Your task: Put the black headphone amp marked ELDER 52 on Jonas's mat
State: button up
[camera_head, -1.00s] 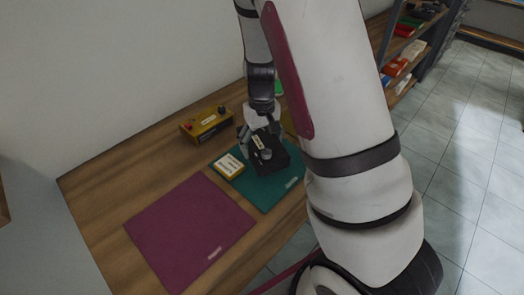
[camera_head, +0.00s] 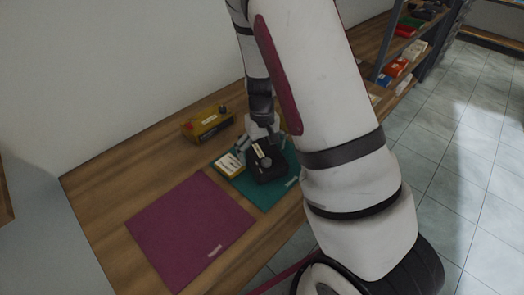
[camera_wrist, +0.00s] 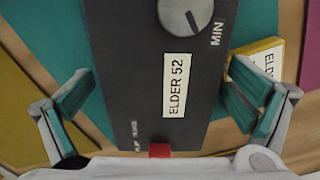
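The black headphone amp (camera_head: 266,166) rests on the teal mat (camera_head: 287,190), as far as I can tell. In the wrist view its label reads ELDER 52 on the amp's top (camera_wrist: 140,75), beside a grey MIN knob. My gripper (camera_head: 263,140) is above the amp in the head view. In the wrist view my gripper (camera_wrist: 163,85) is open, with one finger on each side of the amp and narrow gaps showing. A purple mat (camera_head: 190,228) lies to the left. The mats' name tags are too small to read.
A small yellow box with a white label (camera_head: 229,164) sits against the amp's left side. A yellow device with a red button (camera_head: 207,125) stands behind on the wooden table (camera_head: 120,175). The purple mat is empty. Shelves (camera_head: 405,45) stand at the back right.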

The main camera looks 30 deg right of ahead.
aim_at(262, 149)
jog(key=shift+r, duration=0.1)
notch_tip(262, 149, up, 12)
jog(key=s+a+r+t, duration=0.2)
jog(key=s+a+r, duration=0.2)
jog(key=s+r, duration=0.5)
jog(key=s+a+r+n+t, duration=0.1)
jog(key=s+a+r+t, duration=0.2)
jog(key=s+r, duration=0.6)
jog(key=shift+s+a+r+t+b, duration=0.3)
jog(key=shift+s+a, duration=0.35)
jog(key=shift+a, duration=0.65)
